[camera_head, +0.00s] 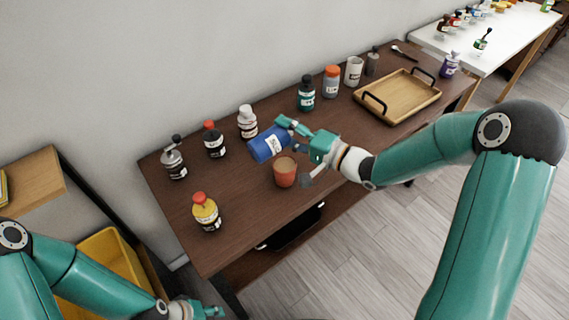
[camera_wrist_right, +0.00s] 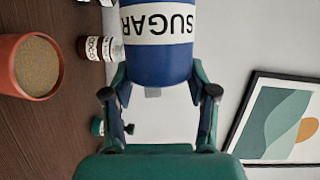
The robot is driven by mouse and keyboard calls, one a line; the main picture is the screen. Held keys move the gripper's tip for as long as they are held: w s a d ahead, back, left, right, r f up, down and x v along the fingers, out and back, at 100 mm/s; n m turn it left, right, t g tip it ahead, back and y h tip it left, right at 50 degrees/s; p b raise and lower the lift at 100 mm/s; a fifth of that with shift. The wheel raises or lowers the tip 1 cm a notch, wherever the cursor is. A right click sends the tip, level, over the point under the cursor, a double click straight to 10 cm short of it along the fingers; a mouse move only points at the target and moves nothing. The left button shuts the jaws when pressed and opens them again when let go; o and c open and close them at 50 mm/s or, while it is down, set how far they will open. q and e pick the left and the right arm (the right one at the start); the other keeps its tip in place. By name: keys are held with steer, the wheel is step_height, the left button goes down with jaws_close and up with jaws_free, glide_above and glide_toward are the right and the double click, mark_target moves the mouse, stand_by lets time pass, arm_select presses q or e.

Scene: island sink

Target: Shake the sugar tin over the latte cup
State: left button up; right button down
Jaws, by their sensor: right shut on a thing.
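The sugar tin (camera_head: 267,145) is blue with a white label. My right gripper (camera_head: 291,136) is shut on it and holds it tilted over on its side. In the right wrist view the tin (camera_wrist_right: 158,62), labelled SUGAR, sits between the fingers, its upper part cut off by the frame. The latte cup (camera_head: 285,174) is orange-brown and stands upright on the dark table, just below and right of the tin in the head view. The right wrist view shows brown contents in the cup (camera_wrist_right: 37,66). My left gripper (camera_head: 207,311) is low at the bottom edge, away from both; its opening is unclear.
Several bottles stand along the table (camera_head: 185,228), including a yellow one (camera_head: 206,213) at the front left and a white one (camera_head: 247,122) behind the tin. A wooden tray (camera_head: 400,95) with black handles lies to the right.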

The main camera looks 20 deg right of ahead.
step_height(320, 180, up, 2)
steer(key=shift+n+h, duration=0.4)
steer(key=shift+n, duration=0.7)
steer(key=shift+f, duration=0.1)
steer(key=shift+g, duration=0.3)
